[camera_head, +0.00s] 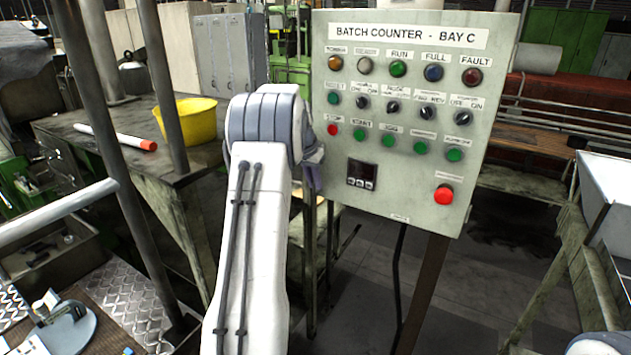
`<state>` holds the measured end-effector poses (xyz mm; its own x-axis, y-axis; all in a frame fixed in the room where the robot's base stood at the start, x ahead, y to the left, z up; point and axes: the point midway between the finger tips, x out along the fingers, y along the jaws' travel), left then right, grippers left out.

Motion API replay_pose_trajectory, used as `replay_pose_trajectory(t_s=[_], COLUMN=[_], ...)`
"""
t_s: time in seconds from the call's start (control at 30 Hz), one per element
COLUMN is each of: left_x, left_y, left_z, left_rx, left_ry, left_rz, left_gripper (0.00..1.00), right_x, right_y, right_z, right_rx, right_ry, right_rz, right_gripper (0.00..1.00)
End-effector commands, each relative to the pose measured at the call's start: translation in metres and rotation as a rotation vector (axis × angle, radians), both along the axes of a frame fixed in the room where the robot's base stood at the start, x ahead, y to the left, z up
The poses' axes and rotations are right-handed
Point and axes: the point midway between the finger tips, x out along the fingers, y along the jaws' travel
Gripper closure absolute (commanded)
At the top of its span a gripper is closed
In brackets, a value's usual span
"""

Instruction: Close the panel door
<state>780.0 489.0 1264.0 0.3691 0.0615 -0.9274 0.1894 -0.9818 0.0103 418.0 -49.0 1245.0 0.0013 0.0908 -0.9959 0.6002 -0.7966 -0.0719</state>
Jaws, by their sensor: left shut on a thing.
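The panel door (410,190) is a pale grey-green plate headed "BATCH COUNTER - BAY C", with rows of lamps, knobs and buttons and a red button at lower right. It stands upright on dark legs, facing me at a slight angle. My left gripper (313,165) is at the door's left edge, mostly hidden behind my white and grey wrist. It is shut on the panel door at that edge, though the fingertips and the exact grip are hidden. I cannot tell whether there is a gap behind the door. My right gripper is out of view.
A workbench (80,140) on the left holds a yellow bowl (188,122) and a white tube with a red end (115,137). Metal posts stand in front of it. A white bin (610,190) is at the right edge. Dark floor shows below the panel.

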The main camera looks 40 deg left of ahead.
Motion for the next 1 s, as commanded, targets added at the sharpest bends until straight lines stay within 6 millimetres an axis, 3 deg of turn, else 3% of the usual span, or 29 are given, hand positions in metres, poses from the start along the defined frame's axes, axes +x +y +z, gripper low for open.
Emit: replay_pose_trajectory(t_s=[0.23,0.3,0.33,0.73,1.0], left_x=[0.005,0.005,0.005,0.001,-0.017], left_y=[0.002,0.002,0.002,0.001,-0.002], left_z=[0.004,0.004,0.004,0.007,0.051], left_rx=[0.007,0.007,0.007,0.006,0.01], left_ry=[-0.021,-0.02,-0.019,-0.015,-0.019], left_rz=[0.006,0.005,0.005,0.003,0.003], left_gripper=[1.0,0.64,0.58,0.58,0.58], right_x=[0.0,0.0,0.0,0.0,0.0], right_y=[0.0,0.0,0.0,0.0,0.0], right_z=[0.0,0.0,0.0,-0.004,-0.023], right_rx=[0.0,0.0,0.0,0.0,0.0], right_ry=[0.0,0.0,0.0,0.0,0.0], right_rz=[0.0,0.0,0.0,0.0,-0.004], right_gripper=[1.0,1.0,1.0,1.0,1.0])
